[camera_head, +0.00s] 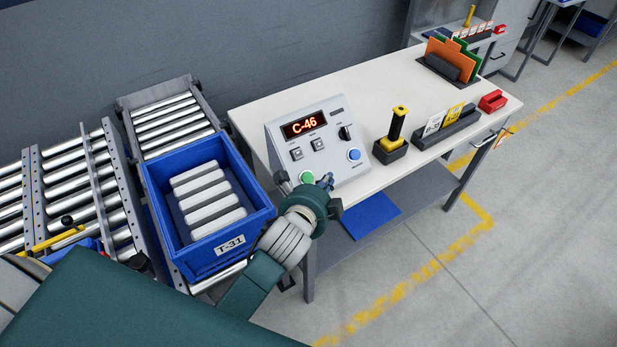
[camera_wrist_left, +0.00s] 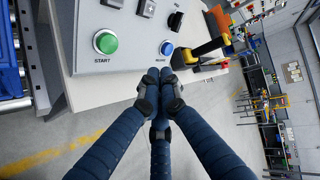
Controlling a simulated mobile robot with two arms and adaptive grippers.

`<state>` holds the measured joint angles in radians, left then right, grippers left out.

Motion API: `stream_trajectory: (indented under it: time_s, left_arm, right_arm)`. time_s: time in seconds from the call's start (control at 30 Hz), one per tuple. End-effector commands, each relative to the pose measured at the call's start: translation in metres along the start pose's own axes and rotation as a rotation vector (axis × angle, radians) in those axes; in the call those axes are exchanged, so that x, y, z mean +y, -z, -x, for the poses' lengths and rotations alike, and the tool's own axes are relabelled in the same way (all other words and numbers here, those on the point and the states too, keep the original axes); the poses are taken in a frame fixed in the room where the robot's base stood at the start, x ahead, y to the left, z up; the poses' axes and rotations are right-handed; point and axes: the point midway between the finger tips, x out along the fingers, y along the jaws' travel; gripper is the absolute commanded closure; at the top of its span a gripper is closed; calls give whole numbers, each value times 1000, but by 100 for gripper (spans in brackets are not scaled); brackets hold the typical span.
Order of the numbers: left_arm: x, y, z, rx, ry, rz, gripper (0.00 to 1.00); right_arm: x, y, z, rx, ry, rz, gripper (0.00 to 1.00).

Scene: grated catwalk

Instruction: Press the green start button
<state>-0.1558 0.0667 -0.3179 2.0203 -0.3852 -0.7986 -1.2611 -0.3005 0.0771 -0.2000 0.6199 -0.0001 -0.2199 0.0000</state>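The green start button (camera_head: 307,177) is on the lower front of a grey control box (camera_head: 290,120) on the white table. In the left wrist view the green button (camera_wrist_left: 105,42), labelled START, shows clear of my fingers, up and left of their tips. My left gripper (camera_head: 326,181) is just in front of the box, close beside the green button in the head view. In the wrist view its dark blue fingers (camera_wrist_left: 157,80) are drawn together at the tips with nothing between them. Whether the fingers touch the box cannot be told. My right gripper is not in view.
Right of the box, a yellow-black tool (camera_head: 397,125) stands in a holder on the white table (camera_head: 375,90).

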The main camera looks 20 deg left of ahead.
Motion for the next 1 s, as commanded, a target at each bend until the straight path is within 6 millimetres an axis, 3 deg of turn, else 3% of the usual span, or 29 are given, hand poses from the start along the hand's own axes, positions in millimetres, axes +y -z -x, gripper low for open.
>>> stream_trajectory:
  time_s: [0.27, 0.67, 1.0]
  left_arm:
    - [8, -4, -7, -1, -1, 1, 100]
    - [37, -31, -46, -2, -1, 2, 100]
    - [45, -44, -61, 0, -1, 3, 100]
  right_arm:
    - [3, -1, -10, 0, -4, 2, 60]
    - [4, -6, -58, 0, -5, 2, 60]
    - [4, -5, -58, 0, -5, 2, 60]
